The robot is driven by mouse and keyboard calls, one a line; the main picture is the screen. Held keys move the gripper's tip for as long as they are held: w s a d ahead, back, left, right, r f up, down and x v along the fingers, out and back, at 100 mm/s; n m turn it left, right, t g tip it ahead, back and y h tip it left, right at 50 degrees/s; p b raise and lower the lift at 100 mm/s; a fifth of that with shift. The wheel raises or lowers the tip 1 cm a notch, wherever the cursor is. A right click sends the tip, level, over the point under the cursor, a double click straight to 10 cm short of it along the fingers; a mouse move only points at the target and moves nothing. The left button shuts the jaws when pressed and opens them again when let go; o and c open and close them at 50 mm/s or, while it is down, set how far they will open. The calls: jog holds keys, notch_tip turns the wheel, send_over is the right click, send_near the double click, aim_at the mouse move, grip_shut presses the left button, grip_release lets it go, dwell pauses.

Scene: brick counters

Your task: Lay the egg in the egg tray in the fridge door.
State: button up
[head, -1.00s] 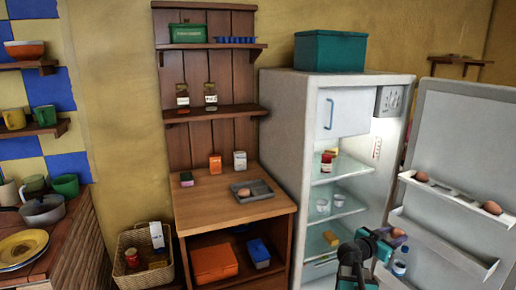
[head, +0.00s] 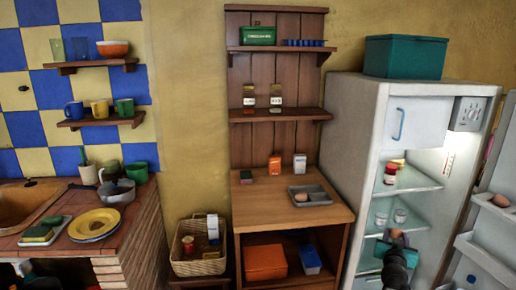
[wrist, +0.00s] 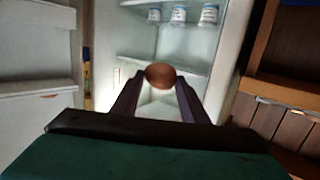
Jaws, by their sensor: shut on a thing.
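A brown egg (wrist: 160,76) is held between the two fingertips of my gripper (wrist: 158,84) in the wrist view. In the head view my gripper (head: 396,240) is in front of the open fridge's (head: 345,130) lower shelves, with the egg (head: 396,233) at its tip. The fridge door (head: 490,235) stands open at the right edge, partly out of frame. The egg tray (head: 497,207) is on the door's upper part, with one brown egg (head: 502,200) visible in it. The rest of the tray is cut off.
A grey tray (head: 322,196) holding another egg (head: 301,197) is on the wooden counter (head: 275,212). Inside the fridge are a red-labelled jar (head: 390,174) and white cups (head: 400,215). A teal box (head: 405,57) sits on top of the fridge.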

jog(key=w+a+n+t+y, duration=0.1)
jog(key=w+a+n+y, duration=0.1)
jog(key=a+n+y, duration=1.5)
jog(key=s+a+g+y, duration=0.2)
jog(key=s+a+g, duration=0.1)
jog(key=a, duration=0.5)
jog(key=s+a+g+y, duration=0.2)
jog(key=s+a, duration=0.4)
jog(key=a, duration=0.3)
jog(key=shift+s+f+g, duration=0.2)
jog(key=shift+s+g, duration=0.1)
jog(key=shift+g, duration=0.1)
jog(key=shift+a, duration=0.1)
jog(key=shift+s+f, duration=0.25)
jog(key=shift+f, duration=0.85)
